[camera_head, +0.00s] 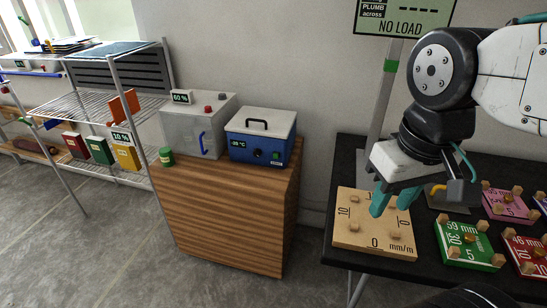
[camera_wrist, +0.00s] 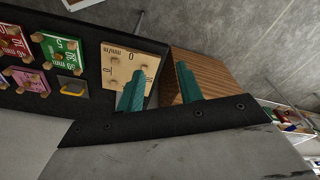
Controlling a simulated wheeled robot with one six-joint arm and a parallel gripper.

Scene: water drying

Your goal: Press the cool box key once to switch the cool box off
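The cool box (camera_head: 262,150) is blue with a pale lid and a dark handle, and stands on the right part of a wooden cabinet. Its front has a lit display (camera_head: 239,143) that seems to read about -20 °C, a dark round knob (camera_head: 257,154) and a small green-lit key (camera_head: 276,156). My gripper (camera_head: 390,208) is over the black table, to the right of the cool box and well apart from it. Its two teal fingers are apart with nothing between them; they also show in the wrist view (camera_wrist: 160,72). The cool box front is not visible in the wrist view.
A grey box (camera_head: 190,128) and a green jar (camera_head: 167,157) share the wooden cabinet (camera_head: 225,215). A tan pegged board (camera_head: 345,243) and several coloured plates lie on the black table (camera_head: 425,270). A metal post (camera_head: 383,105) with a sign stands behind. Wire shelves are at left.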

